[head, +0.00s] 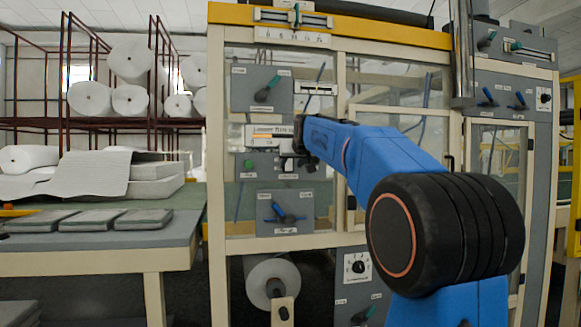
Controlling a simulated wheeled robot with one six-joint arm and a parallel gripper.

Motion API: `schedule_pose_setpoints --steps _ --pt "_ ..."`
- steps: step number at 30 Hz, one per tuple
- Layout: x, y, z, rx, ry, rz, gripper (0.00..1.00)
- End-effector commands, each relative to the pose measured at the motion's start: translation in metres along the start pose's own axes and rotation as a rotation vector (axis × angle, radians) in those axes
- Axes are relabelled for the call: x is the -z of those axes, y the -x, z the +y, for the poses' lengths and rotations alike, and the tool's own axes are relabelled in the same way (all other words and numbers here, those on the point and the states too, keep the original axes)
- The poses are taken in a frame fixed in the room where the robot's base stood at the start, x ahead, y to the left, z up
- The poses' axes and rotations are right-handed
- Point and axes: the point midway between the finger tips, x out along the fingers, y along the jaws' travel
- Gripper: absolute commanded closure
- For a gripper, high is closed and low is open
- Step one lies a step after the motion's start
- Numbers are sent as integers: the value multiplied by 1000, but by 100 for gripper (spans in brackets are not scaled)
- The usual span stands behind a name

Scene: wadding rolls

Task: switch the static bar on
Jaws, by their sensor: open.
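My blue arm reaches from the lower right to the machine front. My gripper (291,160), small and dark, is open in front of the grey panel with a green button (248,163). I cannot tell whether it touches the panel, and the arm's end hides the panel's right part. A black rotary knob on a white plate (357,267) sits lower on the frame, apart from my gripper. Another small knob (545,98) is at the far right. The labels are too small to read, so I cannot tell which control is the static bar's.
A green-handled lever panel (262,89) is above my gripper, and a blue-handled lever panel (285,211) is below. Blue levers (487,97) are at the upper right. A table (100,240) with grey pads stands left. White rolls (130,62) fill racks behind.

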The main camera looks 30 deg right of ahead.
Motion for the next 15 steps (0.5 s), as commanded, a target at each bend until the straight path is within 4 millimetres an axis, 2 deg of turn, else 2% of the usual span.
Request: schedule_pose_setpoints --steps 6,15 --pt "0 -21 0 0 0 -1 58" --pt "0 -25 0 0 0 0 58"
